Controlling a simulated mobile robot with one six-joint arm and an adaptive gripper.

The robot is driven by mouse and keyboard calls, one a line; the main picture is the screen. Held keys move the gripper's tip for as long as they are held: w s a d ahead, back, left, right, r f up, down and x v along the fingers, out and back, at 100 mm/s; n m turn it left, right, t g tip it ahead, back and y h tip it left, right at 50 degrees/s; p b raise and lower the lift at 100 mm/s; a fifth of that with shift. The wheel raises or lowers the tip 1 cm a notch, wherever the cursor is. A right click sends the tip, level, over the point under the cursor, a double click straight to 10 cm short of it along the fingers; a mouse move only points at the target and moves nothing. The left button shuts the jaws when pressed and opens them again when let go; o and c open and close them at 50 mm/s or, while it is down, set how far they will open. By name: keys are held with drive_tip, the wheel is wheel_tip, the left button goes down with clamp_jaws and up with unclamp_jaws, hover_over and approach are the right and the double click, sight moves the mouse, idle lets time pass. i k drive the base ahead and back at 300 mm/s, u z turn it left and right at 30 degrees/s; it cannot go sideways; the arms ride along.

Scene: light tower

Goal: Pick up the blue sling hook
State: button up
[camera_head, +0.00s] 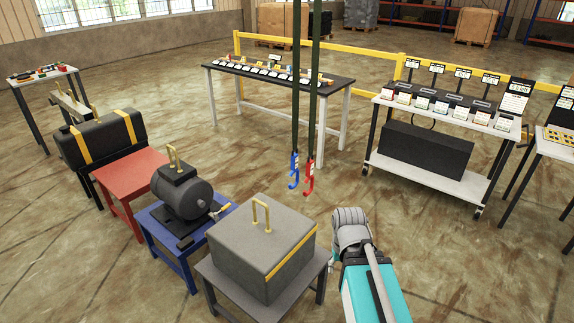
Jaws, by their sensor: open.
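The blue sling hook (293,171) hangs at the lower end of a dark green sling strap, in the middle of the picture. A red hook (309,178) hangs close beside it on the right, on a second dark strap (314,80). Both hooks hang free in the air, above the floor behind the grey block. My arm reaches in from the bottom, to the right of and below the hooks in the picture. My gripper's fingers are not visible, and I see nothing of mine touching either hook.
A grey block (262,245) with a yellow handle stands on a low stand in front. A motor (184,200) on a blue table and a red table (130,172) stand to the left. A long table (333,90) and a white cart (432,178) stand behind, before a yellow rail (350,52).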

sight(294, 157)
drive_tip(key=u, duration=0.1)
drive_tip(key=i, duration=1.1)
drive_tip(key=u, duration=0.1)
